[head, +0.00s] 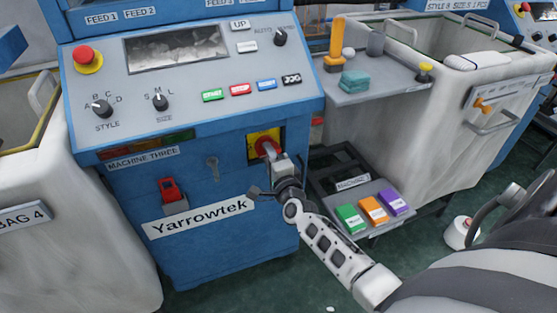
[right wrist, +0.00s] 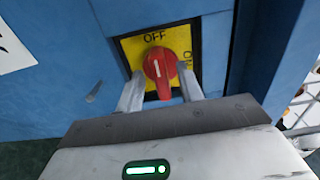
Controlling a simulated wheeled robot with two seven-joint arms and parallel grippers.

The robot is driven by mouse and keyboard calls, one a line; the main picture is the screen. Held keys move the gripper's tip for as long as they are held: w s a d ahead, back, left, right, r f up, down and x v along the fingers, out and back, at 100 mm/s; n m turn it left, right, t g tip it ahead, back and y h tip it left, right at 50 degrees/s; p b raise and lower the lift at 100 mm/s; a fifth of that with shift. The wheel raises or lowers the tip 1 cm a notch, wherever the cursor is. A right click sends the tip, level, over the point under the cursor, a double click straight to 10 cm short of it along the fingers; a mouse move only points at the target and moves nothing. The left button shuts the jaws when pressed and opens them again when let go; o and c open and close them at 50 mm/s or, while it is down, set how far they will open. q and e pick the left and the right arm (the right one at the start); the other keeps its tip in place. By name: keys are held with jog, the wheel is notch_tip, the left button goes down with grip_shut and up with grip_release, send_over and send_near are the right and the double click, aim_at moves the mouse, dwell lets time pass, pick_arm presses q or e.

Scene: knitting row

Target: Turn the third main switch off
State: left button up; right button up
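The main switch of machine three is a red rotary knob (right wrist: 161,70) on a yellow plate (right wrist: 128,50) marked OFF at the top and ON at the right. It also shows in the head view (head: 267,147), partly covered by my gripper. The knob's white mark stands upright, toward OFF. My right gripper (right wrist: 161,88) has one finger on each side of the knob, with gaps showing beside its lower part. It looks open around the knob; whether a finger touches the knob's rim is unclear. My left gripper is not in view.
The blue machine (head: 225,245) carries a sloped control panel and a red clip (head: 169,189) left of the switch. A low shelf with green, orange and purple blocks (head: 373,209) lies right of my gripper. White bins (head: 60,180) flank the machine.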

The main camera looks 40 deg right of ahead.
jog(key=v, duration=1.5)
jog(key=shift+s+p, duration=0.2)
jog(key=shift+p, duration=0.15)
jog(key=shift+a, duration=0.15)
jog(key=s+a+n+g+y+p, duration=0.1)
jog(key=s+a+n+g+y, duration=0.2)
jog(key=s+a+n, duration=0.2)
jog(key=s+a+f+n+g+y, duration=0.1)
jog(key=s+a+n+g+y, duration=0.3)
jog(key=a+n, duration=0.7)
jog(key=s+n, duration=0.1)
jog(key=n, duration=0.5)
jog(key=shift+f+n+p, duration=0.2)
jog(key=shift+n+p, duration=0.2)
jog(key=shift+a, duration=0.15)
